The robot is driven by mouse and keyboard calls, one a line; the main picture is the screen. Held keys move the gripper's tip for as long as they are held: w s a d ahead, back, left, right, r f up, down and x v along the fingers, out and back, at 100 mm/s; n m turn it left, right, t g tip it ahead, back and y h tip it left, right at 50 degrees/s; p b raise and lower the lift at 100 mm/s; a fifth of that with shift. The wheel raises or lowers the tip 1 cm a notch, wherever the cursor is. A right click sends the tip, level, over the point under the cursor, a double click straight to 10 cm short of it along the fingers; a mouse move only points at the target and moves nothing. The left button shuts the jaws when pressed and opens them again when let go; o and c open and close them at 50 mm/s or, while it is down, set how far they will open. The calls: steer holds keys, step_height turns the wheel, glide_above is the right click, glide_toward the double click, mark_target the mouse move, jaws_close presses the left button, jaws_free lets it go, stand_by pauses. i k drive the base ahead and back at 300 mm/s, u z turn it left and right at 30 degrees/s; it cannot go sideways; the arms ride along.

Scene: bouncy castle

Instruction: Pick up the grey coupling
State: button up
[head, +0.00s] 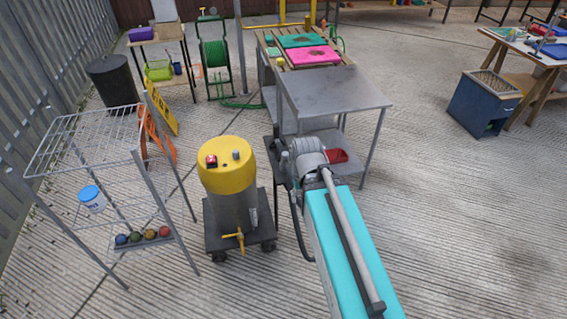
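A small grey piece that looks like the coupling (236,154) sits on the yellow top of a drum (228,177), right of its centre. A small red object with a dark part (211,161) is on the same top, to its left. The coupling is too small here to make out details. My arm comes in from the bottom right, and its grey joints show to the right of the drum. My gripper's fingers cannot be seen in this view.
The drum stands on a dark wheeled base (262,240) with a yellow tap low in front. A grey metal table (335,92) stands behind my arm. Open concrete lies at right.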

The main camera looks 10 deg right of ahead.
mark_target(285, 161)
steer(key=u, duration=0.7)
steer(key=k, duration=0.75)
steer(key=z, duration=0.6)
steer(key=i, duration=0.95)
